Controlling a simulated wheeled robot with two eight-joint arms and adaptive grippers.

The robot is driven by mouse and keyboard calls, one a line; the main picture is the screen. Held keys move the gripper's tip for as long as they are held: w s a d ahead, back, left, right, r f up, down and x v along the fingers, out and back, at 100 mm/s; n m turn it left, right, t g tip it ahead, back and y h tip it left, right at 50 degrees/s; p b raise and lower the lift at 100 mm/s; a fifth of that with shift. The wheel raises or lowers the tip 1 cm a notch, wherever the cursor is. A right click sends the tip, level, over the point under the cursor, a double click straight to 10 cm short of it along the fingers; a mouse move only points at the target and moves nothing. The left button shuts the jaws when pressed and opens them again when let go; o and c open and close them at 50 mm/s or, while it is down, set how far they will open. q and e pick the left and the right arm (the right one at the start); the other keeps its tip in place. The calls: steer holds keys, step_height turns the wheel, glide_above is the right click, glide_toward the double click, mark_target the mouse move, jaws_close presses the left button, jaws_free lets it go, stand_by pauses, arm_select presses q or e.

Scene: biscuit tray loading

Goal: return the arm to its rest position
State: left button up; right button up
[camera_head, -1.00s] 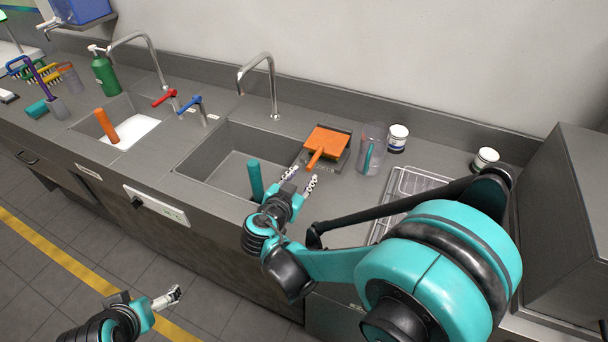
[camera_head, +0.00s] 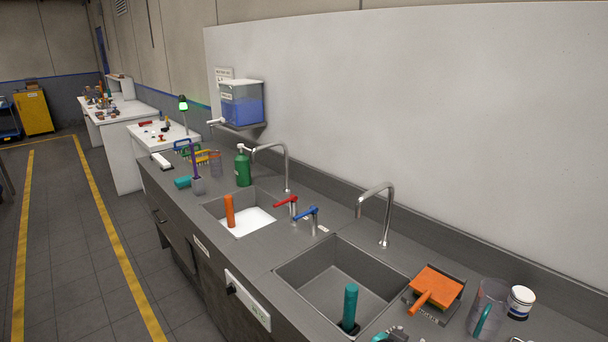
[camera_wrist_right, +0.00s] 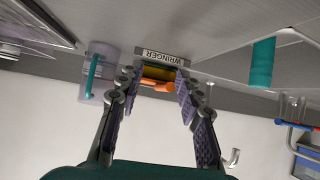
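My right gripper (camera_wrist_right: 156,82) is open in the right wrist view, its two fingers apart with nothing held between them. Only a small part of it shows at the bottom edge of the head view (camera_head: 390,336). Beyond the fingers, in the gap between them, is the wringer (camera_wrist_right: 160,55) with an orange piece; its label reads upside down. In the head view an orange paddle-shaped piece (camera_head: 437,287) lies on the wringer's dark base. My left gripper is not in view.
The sink (camera_head: 335,270) holds a standing teal cylinder (camera_head: 350,305). A second basin (camera_head: 250,218) holds an orange cylinder (camera_head: 229,210). A clear jug (camera_head: 487,310) and a white jar (camera_head: 520,302) stand at right. Taps (camera_head: 386,215) rise behind. The floor at left is clear.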

steer(key=s+n+y, duration=0.1)
steer(key=s, duration=0.1)
steer(key=s+a+n+g+y, duration=0.1)
steer(key=s+n, duration=0.1)
steer(key=s+a+f+n+y, duration=0.1)
steer(key=s+y, duration=0.1)
steer(key=s, duration=0.1)
steer(key=shift+a+f, duration=0.1)
steer(key=shift+a, duration=0.15)
steer(key=s+a+n+y, duration=0.3)
steer(key=s+a+n, duration=0.1)
steer(key=s+a, duration=0.1)
steer(key=shift+r+y, duration=0.3)
steer(key=shift+y, duration=0.1)
